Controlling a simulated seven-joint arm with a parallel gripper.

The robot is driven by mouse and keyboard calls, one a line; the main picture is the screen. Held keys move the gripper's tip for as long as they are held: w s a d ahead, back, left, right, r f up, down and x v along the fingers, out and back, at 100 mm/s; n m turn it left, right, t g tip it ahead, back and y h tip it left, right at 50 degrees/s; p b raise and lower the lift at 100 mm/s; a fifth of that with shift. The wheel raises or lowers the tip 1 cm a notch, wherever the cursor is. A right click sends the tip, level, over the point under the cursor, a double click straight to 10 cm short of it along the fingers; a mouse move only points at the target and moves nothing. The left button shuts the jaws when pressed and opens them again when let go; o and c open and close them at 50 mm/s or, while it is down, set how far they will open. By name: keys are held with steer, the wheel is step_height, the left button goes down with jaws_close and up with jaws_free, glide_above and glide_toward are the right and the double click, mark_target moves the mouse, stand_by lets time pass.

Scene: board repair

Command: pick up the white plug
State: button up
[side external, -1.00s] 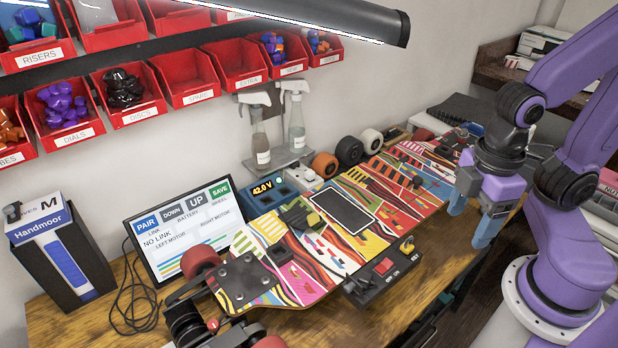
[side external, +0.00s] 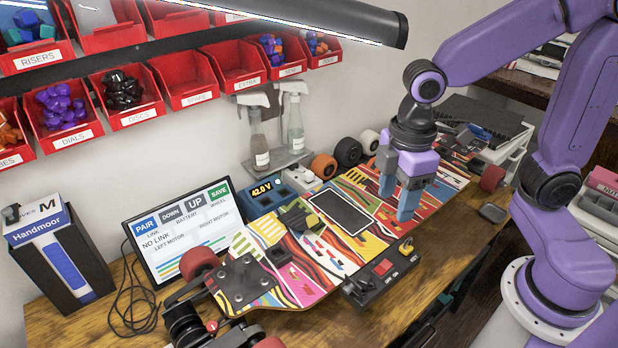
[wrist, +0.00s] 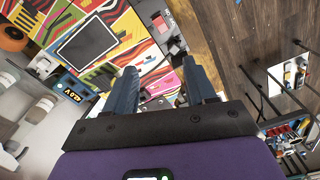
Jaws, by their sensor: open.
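My gripper (side external: 397,200) is open with its blue fingers pointing down over the right half of the patterned skateboard deck. Its two fingers also show in the wrist view (wrist: 162,84), apart, with no object held between them. A small white block (side external: 303,179), apparently a socket strip or plug, sits behind the deck beside the blue 42.0 V meter. Small white shapes (wrist: 44,66) show near the meter at the left of the wrist view. I cannot tell the white plug apart from the socket strip. My gripper is to the right of this spot and away from it.
The deck (side external: 318,255) fills the middle of the bench. A tablet-like screen (side external: 185,232) and a box (side external: 62,262) stand at left. Spray bottles (side external: 258,145) and wheels (side external: 348,152) stand behind the deck. A switch box (side external: 382,272) is at its front edge. A lamp hangs above.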

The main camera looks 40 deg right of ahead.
steer(key=w+a+f+n, duration=0.1)
steer(key=w+a+f, duration=0.1)
steer(key=w, duration=1.1)
steer(key=n, duration=0.3)
glide_above(309, 173)
steer(key=f, duration=1)
steer(key=shift+a+f, duration=0.3)
steer(key=shift+a, duration=0.05)
steer(key=shift+d+f, duration=0.1)
steer(key=shift+d, duration=0.2)
steer(key=shift+d+f, duration=0.15)
steer(key=shift+f, duration=3.55)
jaws_close()
